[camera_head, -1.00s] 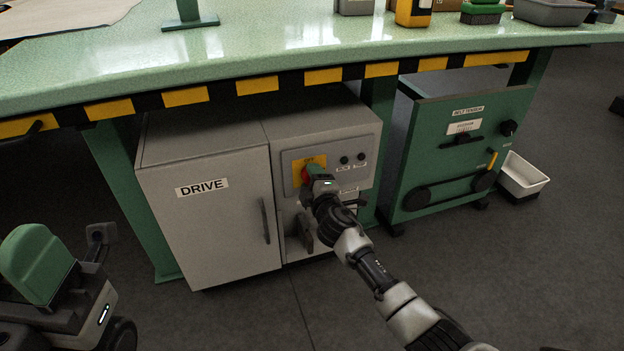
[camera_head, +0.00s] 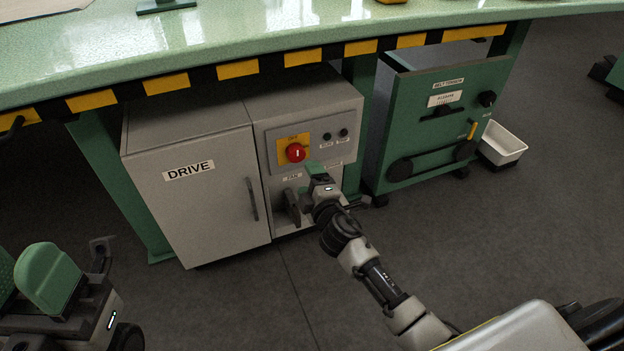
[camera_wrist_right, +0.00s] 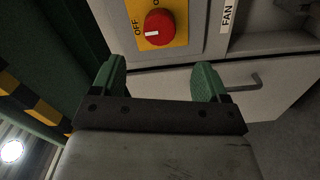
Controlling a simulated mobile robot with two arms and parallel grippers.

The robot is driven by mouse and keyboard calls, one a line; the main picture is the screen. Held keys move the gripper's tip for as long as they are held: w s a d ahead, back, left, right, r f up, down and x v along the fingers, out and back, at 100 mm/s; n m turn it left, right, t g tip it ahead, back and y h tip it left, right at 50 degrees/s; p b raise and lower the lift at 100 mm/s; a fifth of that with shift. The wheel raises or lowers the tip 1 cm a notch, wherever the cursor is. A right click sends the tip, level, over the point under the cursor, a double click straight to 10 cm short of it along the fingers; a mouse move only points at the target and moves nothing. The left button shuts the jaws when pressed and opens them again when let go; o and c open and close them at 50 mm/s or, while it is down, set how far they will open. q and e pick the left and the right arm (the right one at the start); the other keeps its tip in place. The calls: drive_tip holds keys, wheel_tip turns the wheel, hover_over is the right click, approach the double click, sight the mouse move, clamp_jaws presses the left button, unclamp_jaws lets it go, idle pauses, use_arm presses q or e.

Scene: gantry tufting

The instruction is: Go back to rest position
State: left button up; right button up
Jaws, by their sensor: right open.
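The red rotary knob (camera_head: 296,153) sits on a yellow plate on the grey drive cabinet (camera_head: 210,215). My right gripper (camera_head: 320,176) is just below and right of the knob, apart from it, in front of the cabinet. In the right wrist view, the green fingers of my right gripper (camera_wrist_right: 159,80) are spread with nothing between them. The knob (camera_wrist_right: 159,27) shows beyond them, its white mark on the side towards the "OFF" label. My left gripper (camera_head: 28,275) is at the lower left, green pads up, partly cut off; its gap is unclear.
The green table (camera_head: 250,35) with a yellow-black striped edge overhangs the cabinet. A dark lever (camera_head: 292,207) sticks out below the knob. A green belt tension unit (camera_head: 420,130) and a white bin (camera_head: 502,143) stand to the right. The floor in front is clear.

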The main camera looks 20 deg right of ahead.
drive_tip(key=shift+s, duration=0.8)
